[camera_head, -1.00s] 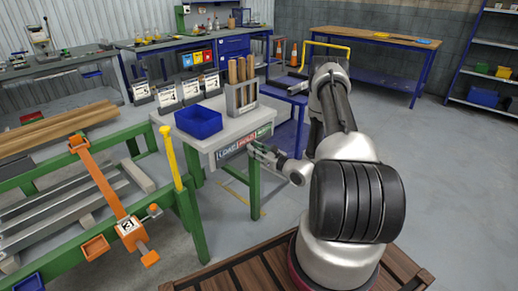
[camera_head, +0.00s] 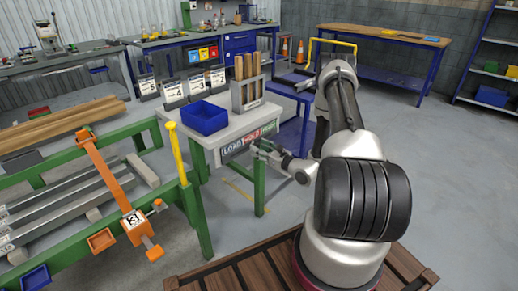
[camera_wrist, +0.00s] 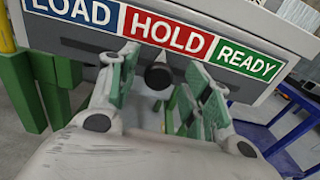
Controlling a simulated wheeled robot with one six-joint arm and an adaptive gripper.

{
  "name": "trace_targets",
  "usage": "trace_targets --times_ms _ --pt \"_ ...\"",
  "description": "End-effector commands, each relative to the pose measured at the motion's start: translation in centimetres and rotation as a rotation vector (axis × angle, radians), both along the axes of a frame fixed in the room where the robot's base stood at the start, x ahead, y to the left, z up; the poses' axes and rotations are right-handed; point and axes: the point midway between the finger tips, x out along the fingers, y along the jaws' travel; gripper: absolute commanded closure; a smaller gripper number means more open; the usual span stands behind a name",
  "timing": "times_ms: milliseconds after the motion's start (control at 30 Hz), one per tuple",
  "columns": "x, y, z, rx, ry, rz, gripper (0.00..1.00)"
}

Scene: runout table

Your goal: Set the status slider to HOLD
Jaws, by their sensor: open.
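The status sign on the runout table's front edge reads LOAD in blue, HOLD (camera_wrist: 168,32) in red and READY in green; it also shows in the head view (camera_head: 232,146). A round black slider knob (camera_wrist: 158,76) sits just below the HOLD label, left of its middle. My gripper (camera_wrist: 162,62) is open, with one green-padded finger on each side of the knob. I see gaps beside the knob and cannot tell any contact. In the head view my gripper (camera_head: 262,148) is at the table's front, hiding the knob. The slider's track is not clear.
On the runout table (camera_head: 222,132) stand a blue bin (camera_head: 205,117), a rack of wooden rods (camera_head: 246,92) and number cards (camera_head: 172,91). A yellow post (camera_head: 175,153) and green frame (camera_head: 198,222) stand to the left. A blue cart (camera_head: 290,132) stands at the right.

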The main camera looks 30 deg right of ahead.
Motion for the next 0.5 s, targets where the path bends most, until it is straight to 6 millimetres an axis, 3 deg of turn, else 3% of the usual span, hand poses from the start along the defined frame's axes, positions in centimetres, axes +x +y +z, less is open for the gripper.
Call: trace_targets --times_ms 300,500 --pt "-6.3 -2.4 0.0 0.002 0.001 -0.005 0.51" --pt "-9.4 -3.5 0.0 0.001 0.0 -0.002 0.51"
